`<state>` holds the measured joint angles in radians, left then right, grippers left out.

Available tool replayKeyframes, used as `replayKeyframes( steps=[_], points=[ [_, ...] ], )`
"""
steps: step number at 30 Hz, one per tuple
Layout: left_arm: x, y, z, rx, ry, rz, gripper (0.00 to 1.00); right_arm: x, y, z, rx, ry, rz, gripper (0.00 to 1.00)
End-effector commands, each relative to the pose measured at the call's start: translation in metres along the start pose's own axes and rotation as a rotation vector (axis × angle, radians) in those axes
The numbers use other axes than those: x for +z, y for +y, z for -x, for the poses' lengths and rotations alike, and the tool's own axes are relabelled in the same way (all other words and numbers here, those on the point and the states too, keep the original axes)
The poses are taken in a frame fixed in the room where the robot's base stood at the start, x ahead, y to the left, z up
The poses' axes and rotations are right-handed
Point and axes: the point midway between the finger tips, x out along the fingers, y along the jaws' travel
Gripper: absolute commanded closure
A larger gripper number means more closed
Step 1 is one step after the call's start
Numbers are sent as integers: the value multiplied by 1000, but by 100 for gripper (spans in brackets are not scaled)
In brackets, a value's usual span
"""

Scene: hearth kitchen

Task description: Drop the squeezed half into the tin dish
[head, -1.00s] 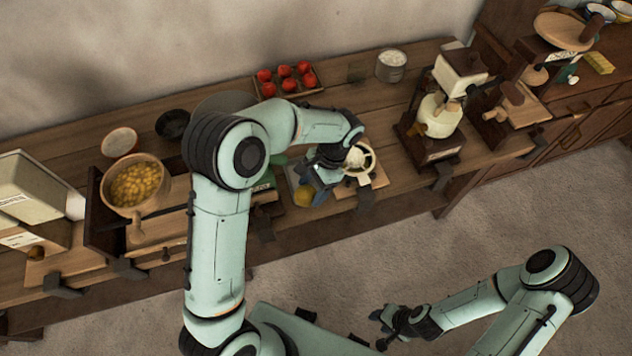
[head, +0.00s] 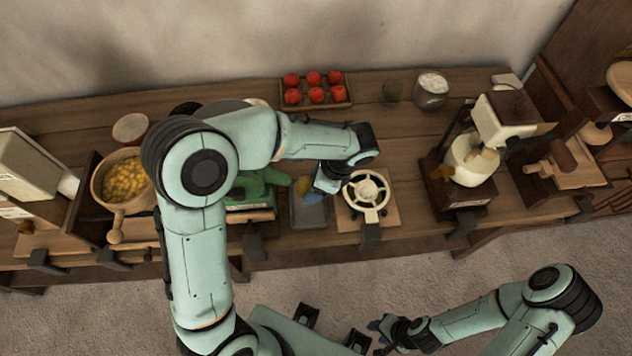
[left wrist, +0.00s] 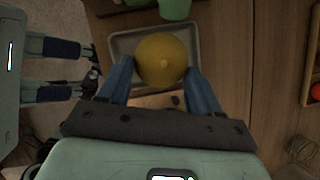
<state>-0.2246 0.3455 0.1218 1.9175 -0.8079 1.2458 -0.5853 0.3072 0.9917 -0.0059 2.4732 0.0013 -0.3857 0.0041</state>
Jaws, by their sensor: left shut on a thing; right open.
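The squeezed half is a yellow lemon-like dome (left wrist: 163,58), cut side out of sight. My left gripper (head: 314,184) is shut on it, with a blue finger on each side in the left wrist view (left wrist: 162,76). The yellow half also shows at the fingertips in the head view (head: 303,186). The tin dish is a shallow grey rectangular tray (head: 310,216); in the left wrist view its rim (left wrist: 116,50) surrounds the half from above. The half appears above the dish; the height gap is hard to judge. My right gripper (head: 380,328) is open and empty, away from the counter.
A white spoked ring (head: 368,212) on a wooden board stands just right of the dish. A green device (head: 250,195) stands close on its left. A bowl of yellow pieces (head: 122,182) is farther left. A crate of red fruit (head: 315,90) lies behind.

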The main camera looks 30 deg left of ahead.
Motion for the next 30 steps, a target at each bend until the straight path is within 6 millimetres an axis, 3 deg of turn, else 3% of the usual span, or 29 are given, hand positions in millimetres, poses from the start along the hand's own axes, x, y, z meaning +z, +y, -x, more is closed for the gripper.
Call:
replayKeyframes(
  steps=[19, 30],
  points=[
    [-22, 1, -51, 3, 1, 1, 78, 13, 20, -43, 8, -23, -8, 57],
    [-24, 0, -58, 1, 0, 2, 78, 13, 22, -47, 8, -24, -9, 57]
  ],
)
